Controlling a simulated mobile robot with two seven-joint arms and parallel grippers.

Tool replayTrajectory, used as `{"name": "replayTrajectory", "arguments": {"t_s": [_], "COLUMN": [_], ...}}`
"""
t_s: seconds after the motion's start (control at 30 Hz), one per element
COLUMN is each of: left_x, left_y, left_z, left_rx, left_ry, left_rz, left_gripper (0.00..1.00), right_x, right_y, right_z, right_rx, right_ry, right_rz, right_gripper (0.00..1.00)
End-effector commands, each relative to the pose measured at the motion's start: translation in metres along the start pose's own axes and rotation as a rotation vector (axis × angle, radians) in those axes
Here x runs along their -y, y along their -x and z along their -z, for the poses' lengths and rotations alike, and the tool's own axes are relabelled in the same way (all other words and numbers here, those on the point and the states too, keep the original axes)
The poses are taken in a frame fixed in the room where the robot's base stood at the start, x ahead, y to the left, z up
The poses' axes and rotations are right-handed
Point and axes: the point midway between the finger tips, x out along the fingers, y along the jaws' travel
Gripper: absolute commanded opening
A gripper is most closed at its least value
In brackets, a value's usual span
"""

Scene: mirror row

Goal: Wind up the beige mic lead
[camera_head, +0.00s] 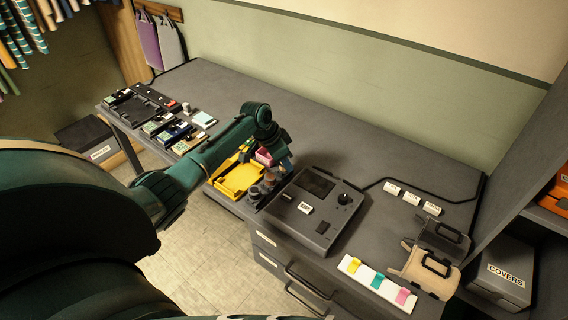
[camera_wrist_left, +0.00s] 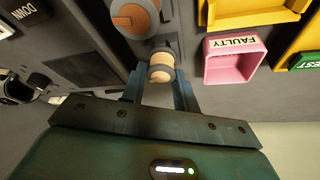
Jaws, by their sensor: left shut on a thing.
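My left gripper (camera_head: 283,164) reaches over the desk beside the yellow tray. In the left wrist view its two fingers (camera_wrist_left: 160,88) are closed on a small round beige-topped knob (camera_wrist_left: 160,68) with a grey collar. A dark round piece with an orange-brown face (camera_wrist_left: 136,18) lies just beyond the knob. In the head view, small dark cylinders with brownish tops (camera_head: 262,184) stand by the gripper. I cannot make out the beige mic lead as a cable in either view. My right gripper is not in view.
A pink box marked FAULTY (camera_wrist_left: 235,62) and a yellow tray (camera_head: 238,180) sit close to the gripper. A grey device (camera_head: 316,208) stands to the right. Beige and dark cases (camera_head: 428,272) are at far right. The desk's back middle (camera_head: 320,135) is clear.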

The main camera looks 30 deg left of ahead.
Motion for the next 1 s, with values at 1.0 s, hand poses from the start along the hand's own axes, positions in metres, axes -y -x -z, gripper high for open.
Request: {"name": "replayTrajectory", "arguments": {"t_s": [1.0], "left_x": [0.0], "left_y": [-0.001], "left_z": [0.0], "left_rx": [0.003], "left_ry": [-0.839], "left_rz": [-0.348], "left_gripper": [0.21], "right_x": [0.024], "right_y": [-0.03], "right_z": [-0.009], "right_rx": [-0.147], "right_ry": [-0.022], "right_rz": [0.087], "right_gripper": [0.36]}}
